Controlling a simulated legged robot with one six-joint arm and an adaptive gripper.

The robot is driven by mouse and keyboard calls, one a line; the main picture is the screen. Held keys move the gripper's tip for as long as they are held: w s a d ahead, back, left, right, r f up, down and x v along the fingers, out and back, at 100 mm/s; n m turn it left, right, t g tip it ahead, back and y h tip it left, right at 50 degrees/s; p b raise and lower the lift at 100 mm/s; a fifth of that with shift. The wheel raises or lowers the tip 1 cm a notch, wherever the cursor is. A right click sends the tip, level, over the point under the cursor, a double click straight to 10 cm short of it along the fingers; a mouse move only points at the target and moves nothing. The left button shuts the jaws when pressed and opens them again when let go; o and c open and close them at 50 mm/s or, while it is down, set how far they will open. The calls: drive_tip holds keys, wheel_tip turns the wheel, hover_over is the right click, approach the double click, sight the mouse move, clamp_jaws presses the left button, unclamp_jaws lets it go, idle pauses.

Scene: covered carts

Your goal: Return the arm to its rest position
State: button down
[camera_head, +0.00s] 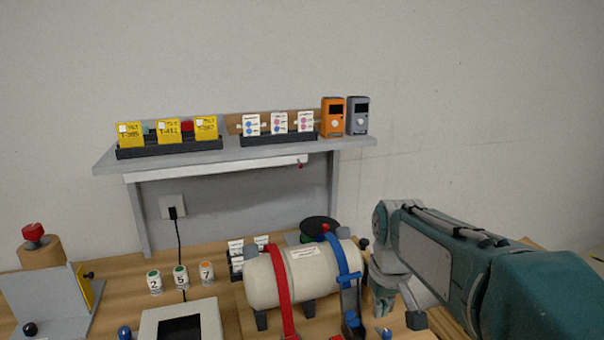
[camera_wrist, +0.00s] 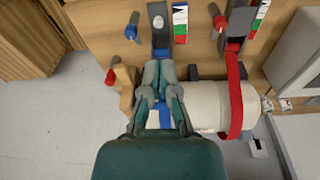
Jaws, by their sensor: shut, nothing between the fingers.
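My teal arm (camera_head: 450,265) reaches in from the right in the head view, bent and extended over the bench. My gripper (camera_wrist: 158,68) is shut and empty in the wrist view. Its fingers point down over the blue strap (camera_wrist: 165,116) of a cream cylinder (camera_wrist: 205,103). I cannot tell whether they touch the strap. In the head view, my gripper (camera_head: 384,305) is beside the right end of the cylinder (camera_head: 270,280), partly hidden by the arm. The blue strap (camera_head: 343,262) and a red strap (camera_head: 279,285) lie around the cylinder.
A grey shelf (camera_head: 225,157) behind holds yellow cards (camera_head: 168,131), white cards (camera_head: 279,123), an orange device (camera_head: 333,116) and a grey device (camera_head: 357,115). Numbered cups (camera_head: 181,277) and a white box with a dark opening (camera_head: 182,325) stand left. Red and blue knobs (camera_wrist: 132,27) stand near my gripper.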

drive_tip(key=s+m+t, duration=0.2)
drive_tip(key=s+t, duration=0.2)
drive_tip(key=s, duration=1.3)
drive_tip(key=shift+s+d+f+m, duration=0.2)
drive_tip(key=shift+s+d+m, duration=0.1)
drive_tip(key=shift+m, duration=0.1)
